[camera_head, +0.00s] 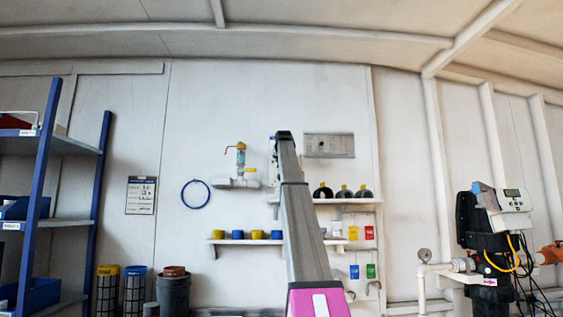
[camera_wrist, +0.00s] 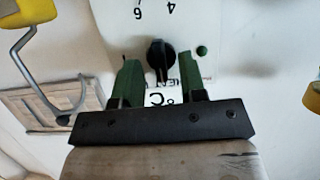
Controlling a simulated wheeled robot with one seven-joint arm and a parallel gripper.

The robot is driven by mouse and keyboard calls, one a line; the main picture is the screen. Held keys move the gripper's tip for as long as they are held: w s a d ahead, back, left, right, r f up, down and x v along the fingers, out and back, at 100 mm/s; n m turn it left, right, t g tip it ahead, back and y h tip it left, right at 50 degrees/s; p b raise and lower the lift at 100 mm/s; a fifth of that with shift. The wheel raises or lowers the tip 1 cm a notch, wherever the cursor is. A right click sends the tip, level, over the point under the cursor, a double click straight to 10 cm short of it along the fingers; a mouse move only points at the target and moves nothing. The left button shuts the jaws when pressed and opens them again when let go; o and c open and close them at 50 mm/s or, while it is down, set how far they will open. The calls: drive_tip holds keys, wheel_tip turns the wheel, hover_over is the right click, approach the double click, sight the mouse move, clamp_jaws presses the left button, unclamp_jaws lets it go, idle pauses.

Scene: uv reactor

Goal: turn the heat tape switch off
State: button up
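The heat tape switch shows in the wrist view as a black rotary knob (camera_wrist: 161,57) with a pale pointer mark. My gripper (camera_wrist: 160,64) has two green fingers standing apart, one on each side of the knob's lower part. I see gaps between the fingers and the knob; how deep they reach around it I cannot tell. In the head view my arm hides the knob and most of the panel.
A small green round spot (camera_wrist: 202,50) lies right of the knob. A grey plate (camera_head: 329,145) is on the wall beside my arm.

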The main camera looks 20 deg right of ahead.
drive_tip(key=v, duration=1)
